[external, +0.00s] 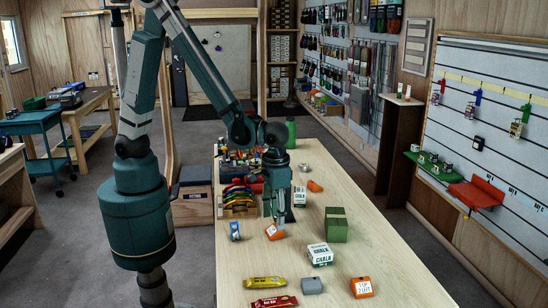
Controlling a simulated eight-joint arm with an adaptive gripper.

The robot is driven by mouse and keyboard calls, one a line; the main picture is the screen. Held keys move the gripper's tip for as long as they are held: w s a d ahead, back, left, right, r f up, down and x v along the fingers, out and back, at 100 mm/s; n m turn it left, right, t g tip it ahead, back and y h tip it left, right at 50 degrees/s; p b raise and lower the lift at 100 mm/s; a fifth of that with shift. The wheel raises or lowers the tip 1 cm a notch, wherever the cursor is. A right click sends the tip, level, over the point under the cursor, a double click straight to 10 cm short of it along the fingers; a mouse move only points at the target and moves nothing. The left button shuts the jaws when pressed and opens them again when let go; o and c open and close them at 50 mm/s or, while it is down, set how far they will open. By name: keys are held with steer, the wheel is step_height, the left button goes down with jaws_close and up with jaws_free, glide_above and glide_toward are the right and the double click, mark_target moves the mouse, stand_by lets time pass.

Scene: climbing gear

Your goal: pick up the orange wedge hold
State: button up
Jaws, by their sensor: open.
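My gripper (281,216) points down over the middle of the wooden table, open. Just below its fingertips is a small orange piece with a pale face (273,233); from this view I cannot tell whether the fingers touch it or straddle it. A second small orange piece (314,186) lies further back, right of the gripper. A larger orange block with a white label (362,288) sits at the near right of the table. The pieces are too small to tell which is the wedge hold.
On the table (398,270) are a green box (336,225), chalk boxes (320,254), a grey block (312,286), yellow and red bars (265,282), a blue item (235,231) and a rack of coloured gear (239,197). A green bottle (291,133) stands behind. The right edge is clear.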

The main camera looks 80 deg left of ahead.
mark_target(275, 227)
steer(key=shift+f, duration=2.3)
steer(key=shift+c, duration=0.5)
steer(key=c, duration=0.9)
